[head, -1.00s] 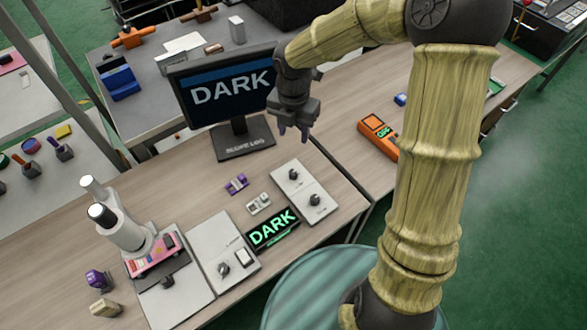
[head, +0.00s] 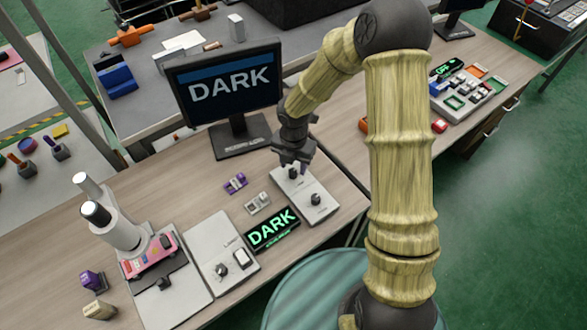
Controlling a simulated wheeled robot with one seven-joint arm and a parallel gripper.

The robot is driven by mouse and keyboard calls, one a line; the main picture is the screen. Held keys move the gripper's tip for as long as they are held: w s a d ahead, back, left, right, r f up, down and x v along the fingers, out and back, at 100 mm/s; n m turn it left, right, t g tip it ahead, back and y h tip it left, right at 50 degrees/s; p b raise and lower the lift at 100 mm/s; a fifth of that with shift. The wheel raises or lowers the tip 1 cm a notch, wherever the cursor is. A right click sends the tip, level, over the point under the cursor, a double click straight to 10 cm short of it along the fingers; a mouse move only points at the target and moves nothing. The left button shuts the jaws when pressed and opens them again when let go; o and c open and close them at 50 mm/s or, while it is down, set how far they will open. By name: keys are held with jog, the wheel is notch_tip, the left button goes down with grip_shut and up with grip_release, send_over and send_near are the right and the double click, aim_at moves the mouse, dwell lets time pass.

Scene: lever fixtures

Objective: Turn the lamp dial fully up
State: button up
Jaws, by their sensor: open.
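A grey panel (head: 215,248) at the front centre carries a black dial (head: 221,270) and a white rocker switch (head: 242,258). A small label beside them seems to read "LAMP", but it is hard to make out. A green-lit display (head: 272,230) next to the panel reads DARK, and the monitor (head: 228,82) behind also reads DARK. My gripper (head: 291,164) is open and empty, pointing down over the far end of a second panel with two black knobs. It is up and to the right of the lamp dial, well apart from it.
The two-knob panel (head: 322,206) lies right of the display. A white microscope (head: 118,225) with a pink slide tray stands left of the lamp panel. Small purple (head: 235,183) and grey (head: 258,203) blocks lie between monitor and display. Bare wood lies left of these blocks.

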jog(key=shift+f, duration=1.1)
jog(key=shift+c, duration=0.4)
grip_shut()
